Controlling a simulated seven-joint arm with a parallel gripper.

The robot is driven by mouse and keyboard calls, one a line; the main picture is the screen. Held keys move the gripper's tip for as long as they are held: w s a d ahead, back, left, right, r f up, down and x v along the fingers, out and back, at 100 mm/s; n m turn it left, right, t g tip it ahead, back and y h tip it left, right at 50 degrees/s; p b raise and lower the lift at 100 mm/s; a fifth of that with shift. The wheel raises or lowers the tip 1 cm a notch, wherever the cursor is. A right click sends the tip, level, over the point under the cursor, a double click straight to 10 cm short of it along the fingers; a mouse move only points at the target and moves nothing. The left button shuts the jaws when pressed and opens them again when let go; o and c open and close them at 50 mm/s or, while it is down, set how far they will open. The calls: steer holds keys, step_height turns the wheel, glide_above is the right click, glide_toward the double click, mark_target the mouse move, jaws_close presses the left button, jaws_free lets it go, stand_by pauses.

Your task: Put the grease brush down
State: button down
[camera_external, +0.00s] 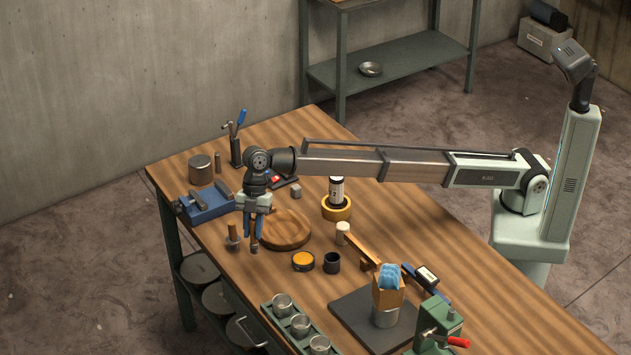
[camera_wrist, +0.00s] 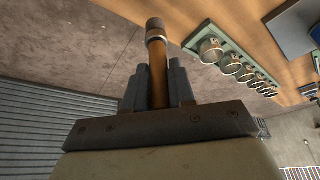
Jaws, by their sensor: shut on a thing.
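My gripper (camera_external: 253,236) points down over the far left part of the wooden table, just left of the round wooden bowl-like piece. Its blue fingers are shut on the grease brush (camera_external: 254,249), whose lower end shows below the fingertips. In the wrist view, the gripper (camera_wrist: 158,82) holds the brush's brown handle (camera_wrist: 157,62) between its dark fingers, with a grey band near the end. The rest of the brush is hidden. I cannot tell whether its lower end touches the table.
Close by stand the round wooden piece (camera_external: 285,241), a small brown upright tool (camera_external: 233,237), a blue vise (camera_external: 210,207) and an orange-topped tin (camera_external: 303,261). A green rack with metal cups (camera_external: 300,326) is at the front. Bare table lies between the brush and the rack.

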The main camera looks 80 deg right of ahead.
mark_target(255, 252)
step_height(255, 252, down, 9)
steer(key=shift+f, duration=0.1)
stand_by(0.4)
steer(key=shift+f, duration=0.1)
steer(key=c, duration=0.9)
jaws_free()
steer(key=shift+c, duration=0.2)
steer(key=v, duration=1.2)
